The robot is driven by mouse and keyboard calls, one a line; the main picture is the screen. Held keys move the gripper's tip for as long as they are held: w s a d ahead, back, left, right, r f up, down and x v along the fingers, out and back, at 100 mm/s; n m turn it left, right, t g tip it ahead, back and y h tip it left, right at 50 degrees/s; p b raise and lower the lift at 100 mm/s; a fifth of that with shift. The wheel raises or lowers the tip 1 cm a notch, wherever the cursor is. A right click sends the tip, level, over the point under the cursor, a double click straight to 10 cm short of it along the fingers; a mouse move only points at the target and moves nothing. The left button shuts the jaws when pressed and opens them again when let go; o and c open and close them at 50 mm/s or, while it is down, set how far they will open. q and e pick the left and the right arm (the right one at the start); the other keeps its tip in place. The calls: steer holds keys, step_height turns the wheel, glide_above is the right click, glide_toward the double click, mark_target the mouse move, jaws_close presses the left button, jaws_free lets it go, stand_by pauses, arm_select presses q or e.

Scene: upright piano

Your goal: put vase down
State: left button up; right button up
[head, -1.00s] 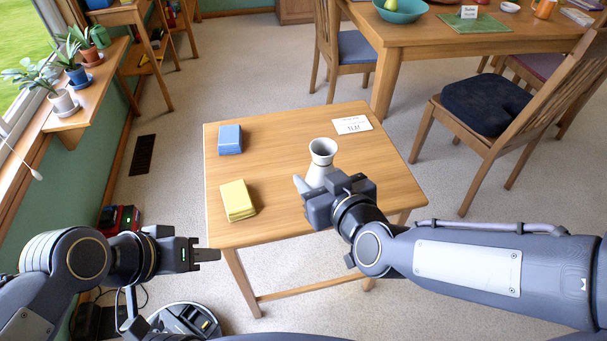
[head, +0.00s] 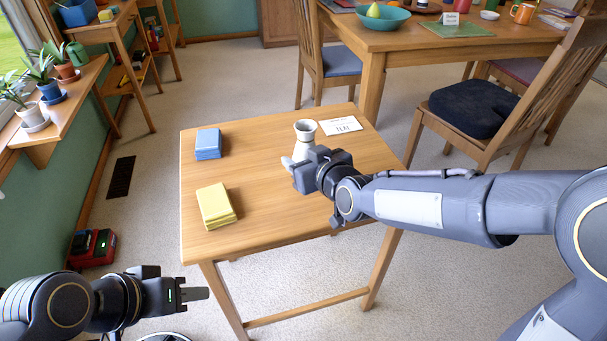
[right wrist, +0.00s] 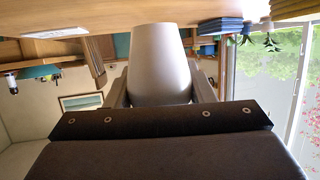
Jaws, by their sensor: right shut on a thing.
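The pale grey vase (head: 304,133) with a flared mouth stands upright at the wooden side table (head: 265,215), near its back right part. My right gripper (head: 290,165) is shut on the vase's body from the near side. In the right wrist view, which is upside down, the vase (right wrist: 160,65) sits between the two fingers. Its lower end overlaps the tabletop; I cannot tell whether it touches. My left gripper (head: 200,294) is off the table at the lower left, holding nothing visible; its finger gap is not clear.
A white card (head: 340,126) is just behind and right of the vase. The table's front middle is bare. A chair (head: 475,105) stands at right.

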steer(key=f, duration=0.2)
steer(key=f+b, duration=0.1)
steer(key=shift+w+f, duration=0.2)
steer(key=shift+f, duration=0.2)
steer(key=shift+r, duration=0.1)
steer(key=shift+f, duration=0.2)
steer(key=o, duration=1.2)
steer(key=shift+c, duration=0.2)
steer(key=shift+r, duration=0.15)
